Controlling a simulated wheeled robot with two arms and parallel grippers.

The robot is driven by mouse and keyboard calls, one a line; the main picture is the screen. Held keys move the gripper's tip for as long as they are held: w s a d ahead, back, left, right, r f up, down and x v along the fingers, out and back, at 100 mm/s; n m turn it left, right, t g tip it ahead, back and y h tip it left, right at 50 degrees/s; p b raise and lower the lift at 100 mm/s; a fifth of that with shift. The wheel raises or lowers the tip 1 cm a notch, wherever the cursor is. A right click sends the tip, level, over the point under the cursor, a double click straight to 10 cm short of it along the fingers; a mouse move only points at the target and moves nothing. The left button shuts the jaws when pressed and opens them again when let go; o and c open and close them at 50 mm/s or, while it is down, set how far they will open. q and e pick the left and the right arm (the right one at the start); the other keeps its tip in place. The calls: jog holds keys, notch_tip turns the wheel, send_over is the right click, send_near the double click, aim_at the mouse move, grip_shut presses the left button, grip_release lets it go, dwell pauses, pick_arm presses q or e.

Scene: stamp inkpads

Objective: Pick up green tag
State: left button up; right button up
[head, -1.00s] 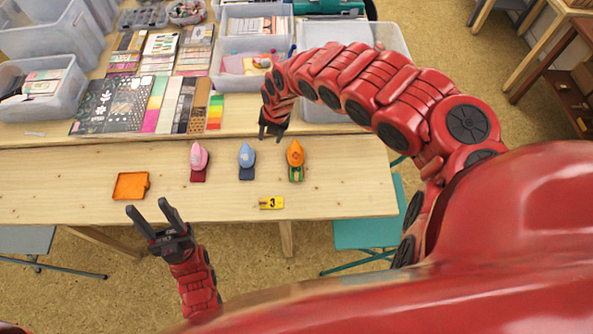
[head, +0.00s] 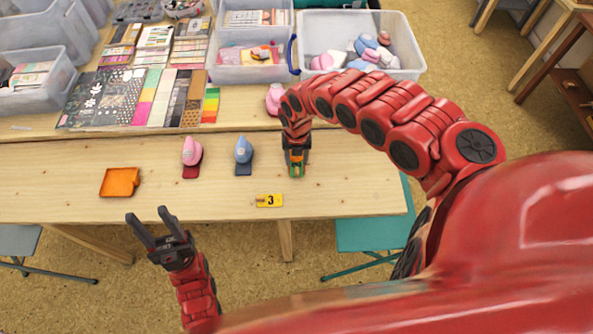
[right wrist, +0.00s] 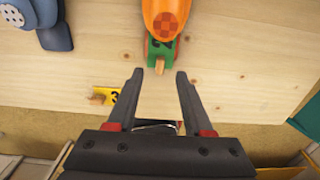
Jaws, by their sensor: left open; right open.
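The green tag (head: 296,171) lies on the front table at the right end of the row, mostly covered by my right gripper in the head view. In the right wrist view, the green tag (right wrist: 158,57) is just beyond the fingertips, with a dark mark and a wooden end. An orange stamp (right wrist: 166,18) stands on or against its far part. My right gripper (right wrist: 160,76) is open and empty, with the tag roughly centred ahead of the gap. My left gripper (head: 148,222) is open and empty before the table's front edge.
A yellow tag marked 3 (head: 269,201) lies near the front edge. A blue stamp (head: 243,150) and pink stamp (head: 192,151) stand to the left, then an orange tray (head: 120,182). A clear bin of stamps (head: 412,73) stands behind. The table's right end is clear.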

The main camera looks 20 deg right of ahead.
aim_at(297, 169)
notch_tip(297, 169, down, 5)
jog(key=shift+r, duration=0.1)
dwell(0.3)
grip_shut()
